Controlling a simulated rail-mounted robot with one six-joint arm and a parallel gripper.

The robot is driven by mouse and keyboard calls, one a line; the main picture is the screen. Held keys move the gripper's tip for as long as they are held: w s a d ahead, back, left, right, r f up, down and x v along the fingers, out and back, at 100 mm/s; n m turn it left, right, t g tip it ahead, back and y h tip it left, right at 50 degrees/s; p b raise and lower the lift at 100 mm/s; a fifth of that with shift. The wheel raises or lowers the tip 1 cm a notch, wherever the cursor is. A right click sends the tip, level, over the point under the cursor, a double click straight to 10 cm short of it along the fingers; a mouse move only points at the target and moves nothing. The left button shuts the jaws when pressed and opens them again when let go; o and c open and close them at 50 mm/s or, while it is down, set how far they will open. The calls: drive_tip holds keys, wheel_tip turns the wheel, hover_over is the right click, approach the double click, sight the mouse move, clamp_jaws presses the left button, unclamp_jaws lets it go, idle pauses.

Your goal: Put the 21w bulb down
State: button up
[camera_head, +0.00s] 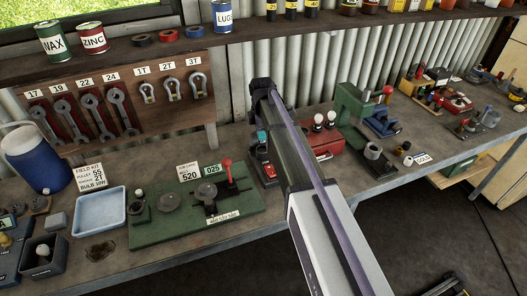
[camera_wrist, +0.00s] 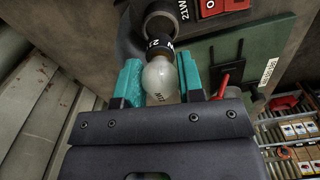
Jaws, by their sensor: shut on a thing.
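My gripper (camera_wrist: 162,82) is shut on a clear glass bulb (camera_wrist: 159,82) in the wrist view, with a teal finger on each side of the glass. The bulb has a black collar with partly readable white marking and points toward a round grey socket (camera_wrist: 160,24) labelled 21W. The collar is right at the socket's rim; I cannot tell whether it sits inside or just touches. In the head view my gripper (camera_head: 263,138) is over the bench beside a dark unit with red (camera_head: 266,172), and the held bulb is hidden.
A green board (camera_head: 200,205) with a red-handled lever lies to the left of my gripper. A red box with pale bulbs (camera_head: 318,119) stands close to the right.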

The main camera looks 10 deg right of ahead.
drive_tip(key=shift+f, duration=0.25)
wheel_tip(320, 180, down, 4)
drive_tip(key=b, duration=0.3)
drive_tip(key=shift+b, duration=0.35)
drive_tip(key=shift+r+p, duration=0.3)
drive_tip(key=shift+f, duration=0.2)
drive_tip(key=o, duration=0.6)
drive_tip(key=shift+o, duration=0.2)
drive_tip(key=shift+r, duration=0.15)
